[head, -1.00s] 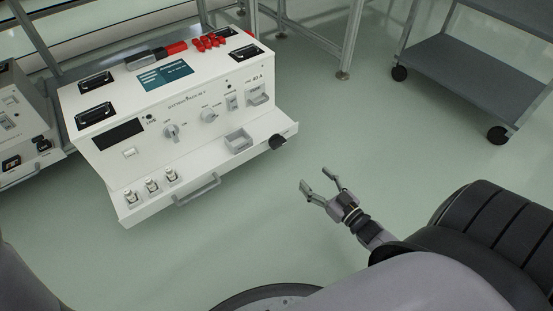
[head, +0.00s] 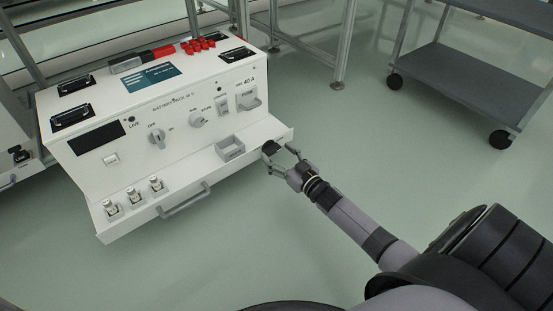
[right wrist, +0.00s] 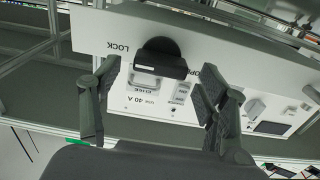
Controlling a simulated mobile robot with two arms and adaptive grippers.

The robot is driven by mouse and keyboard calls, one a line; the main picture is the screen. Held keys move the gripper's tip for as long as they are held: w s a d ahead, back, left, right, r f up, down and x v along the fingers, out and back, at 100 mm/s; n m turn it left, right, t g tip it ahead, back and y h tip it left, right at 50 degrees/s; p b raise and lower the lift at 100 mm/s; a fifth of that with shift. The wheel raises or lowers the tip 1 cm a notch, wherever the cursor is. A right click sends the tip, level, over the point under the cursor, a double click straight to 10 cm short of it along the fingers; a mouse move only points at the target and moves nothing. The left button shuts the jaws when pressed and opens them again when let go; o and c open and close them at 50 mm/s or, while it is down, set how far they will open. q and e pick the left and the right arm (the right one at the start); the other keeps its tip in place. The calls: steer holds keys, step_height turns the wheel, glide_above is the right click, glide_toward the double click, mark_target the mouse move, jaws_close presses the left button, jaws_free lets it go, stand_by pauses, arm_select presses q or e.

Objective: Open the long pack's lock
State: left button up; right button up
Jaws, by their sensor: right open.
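The long pack (head: 150,115) is a white case labelled as a battery pack, at the left in the head view. Its lock is a black knob (head: 271,148) at the right end of the front ledge. In the right wrist view the knob (right wrist: 163,58) is a dark disc with a bar grip, between the printed words LOCK and OPEN, the latter partly hidden by a finger. My right gripper (head: 280,158) is open, its fingers at either side of the knob in the picture. Contact cannot be told. My left gripper is out of view.
The pack's front carries a grey drawer handle (head: 184,200), a small open grey box (head: 230,148), rotary switches and several small connectors. Red caps (head: 198,45) lie on top. A grey trolley (head: 465,85) stands at the right. The floor between is clear.

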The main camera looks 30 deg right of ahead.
steer(key=shift+w, duration=0.6)
steer(key=shift+c, duration=0.5)
steer(key=c, duration=1.1)
